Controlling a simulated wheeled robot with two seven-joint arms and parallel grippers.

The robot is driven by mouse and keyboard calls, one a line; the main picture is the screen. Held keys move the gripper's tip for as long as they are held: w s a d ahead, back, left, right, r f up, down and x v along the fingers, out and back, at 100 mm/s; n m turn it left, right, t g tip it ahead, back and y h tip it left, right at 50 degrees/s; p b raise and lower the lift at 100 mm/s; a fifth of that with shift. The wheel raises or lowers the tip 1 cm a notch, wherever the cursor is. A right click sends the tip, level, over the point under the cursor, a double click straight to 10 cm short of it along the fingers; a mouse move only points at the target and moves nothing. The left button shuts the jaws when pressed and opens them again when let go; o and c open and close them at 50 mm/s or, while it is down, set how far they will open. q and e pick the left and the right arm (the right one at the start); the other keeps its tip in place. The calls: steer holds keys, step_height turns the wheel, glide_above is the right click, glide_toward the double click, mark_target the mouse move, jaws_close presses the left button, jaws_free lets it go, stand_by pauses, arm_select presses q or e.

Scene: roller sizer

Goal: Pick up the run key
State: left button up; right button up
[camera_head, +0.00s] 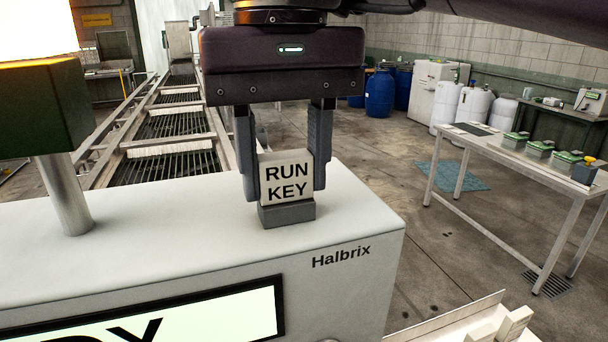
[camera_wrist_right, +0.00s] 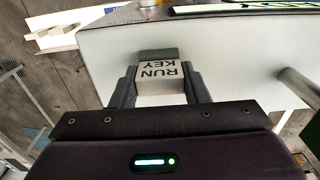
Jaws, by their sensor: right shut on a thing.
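The run key (camera_head: 287,179) is a pale block with "RUN KEY" in black letters. It stands upright at a dark grey holder (camera_head: 287,214) on top of the white Halbrix cabinet (camera_head: 365,205). My right gripper (camera_head: 288,180) comes down from above and is shut on the key, one finger on each side. In the right wrist view the key (camera_wrist_right: 158,72) sits between the two fingers, with the holder (camera_wrist_right: 158,54) just beyond it. I cannot tell whether the key is clear of the holder. My left gripper is not in view.
A lamp post with a dark green block (camera_head: 40,110) stands on the cabinet at left. A roller conveyor (camera_head: 175,125) runs behind. A table (camera_head: 480,146) with several green-topped items stands at right. Blue and white drums (camera_head: 379,94) stand at the back. Open floor lies between.

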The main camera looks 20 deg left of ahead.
mark_target(283, 155)
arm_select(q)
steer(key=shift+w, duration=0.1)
